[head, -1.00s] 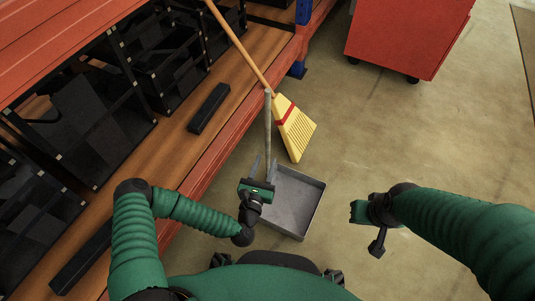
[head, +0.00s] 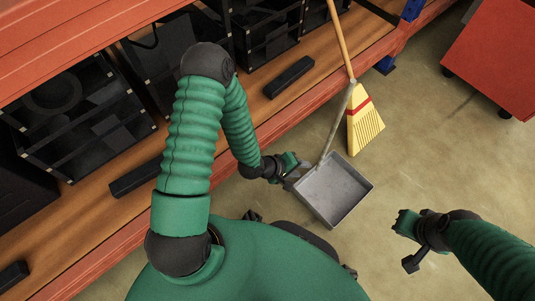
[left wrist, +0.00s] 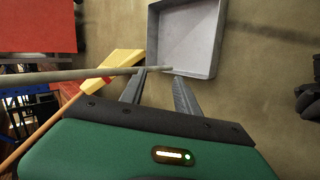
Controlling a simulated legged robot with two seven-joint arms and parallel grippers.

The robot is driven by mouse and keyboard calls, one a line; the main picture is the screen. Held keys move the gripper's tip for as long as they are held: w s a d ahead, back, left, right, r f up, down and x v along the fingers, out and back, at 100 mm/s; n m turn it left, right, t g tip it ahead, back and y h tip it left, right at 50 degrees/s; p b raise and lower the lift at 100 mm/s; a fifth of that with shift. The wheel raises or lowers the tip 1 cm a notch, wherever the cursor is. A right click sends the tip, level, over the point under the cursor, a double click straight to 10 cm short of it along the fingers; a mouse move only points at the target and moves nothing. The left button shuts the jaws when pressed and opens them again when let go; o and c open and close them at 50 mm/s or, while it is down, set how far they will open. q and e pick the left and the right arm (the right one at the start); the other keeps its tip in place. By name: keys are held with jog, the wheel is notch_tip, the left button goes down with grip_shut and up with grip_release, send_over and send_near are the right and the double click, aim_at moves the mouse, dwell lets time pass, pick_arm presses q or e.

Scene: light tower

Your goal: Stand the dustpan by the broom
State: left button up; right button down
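The grey dustpan (head: 333,192) is on the floor, pan open upward, its long handle (head: 338,122) leaning up toward the broom. The yellow broom (head: 364,122) stands bristles down, its wooden stick leaning on the rack. The handle's top overlaps the broom in the head view; I cannot tell whether they touch. My left gripper (head: 297,174) is at the pan's handle side. In the left wrist view its two fingers (left wrist: 160,78) are apart, with the handle (left wrist: 85,74) crossing by their tips. My right gripper (head: 404,224) is away from both, its fingers unclear.
An orange-edged rack with a wooden shelf (head: 237,126) holds black crates (head: 85,122) and runs along the left. A red cabinet (head: 495,55) stands at the upper right.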

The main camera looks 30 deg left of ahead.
pick_arm(q)
jog(key=s+a+r+m+g+y, duration=0.2)
jog(key=a+r+m+y, duration=0.2)
jog(key=a+r+m, duration=0.3)
jog(key=s+r+m+g+y, duration=0.15)
jog(key=s+r+m, duration=0.35)
jog(key=s+r, duration=0.5)
notch_tip(320, 180, up, 48)
jog(key=w+p, duration=0.2)
jog(key=p, duration=4.4)
jog(key=shift+a+g, duration=0.2)
jog(key=shift+g, duration=0.25)
jog(key=shift+w+h, duration=0.15)
jog(key=shift+h, duration=0.1)
